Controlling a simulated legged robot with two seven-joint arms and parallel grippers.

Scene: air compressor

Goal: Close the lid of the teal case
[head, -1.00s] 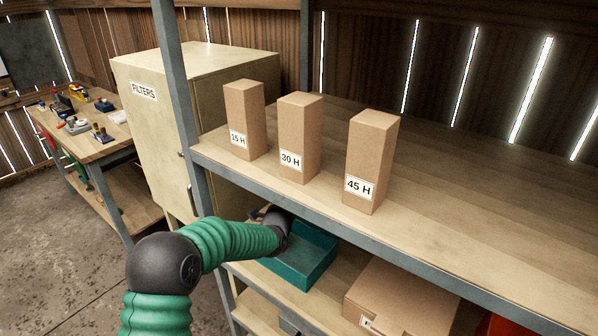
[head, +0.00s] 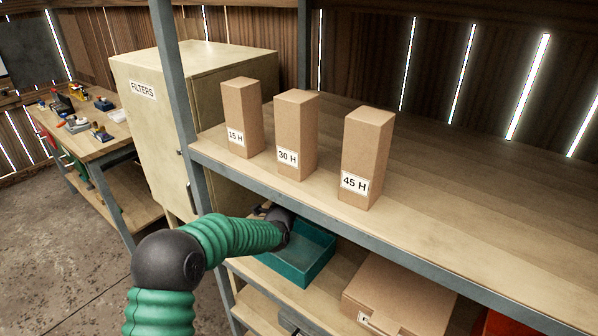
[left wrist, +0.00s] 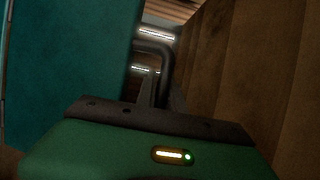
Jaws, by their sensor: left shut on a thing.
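The teal case (head: 303,271) is open on the shelf below the top one, and its inside shows from above. My left gripper (head: 275,213) is at the case's far left side, partly hidden by my arm and the top shelf. In the left wrist view, a large teal panel (left wrist: 70,55), seemingly the case's lid, stands close on the left. My left gripper (left wrist: 152,88) is shut beside it, next to a dark bent metal bar (left wrist: 160,50). The exact contact is hard to make out. My right gripper is not in view.
The top shelf (head: 460,190) lies over the back of the case. Three cartons stand on it, marked 15 H (head: 243,115), 30 H (head: 297,130) and 45 H (head: 367,155). A cardboard box (head: 400,292) sits right of the case. A grey post (head: 175,90) rises left of it.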

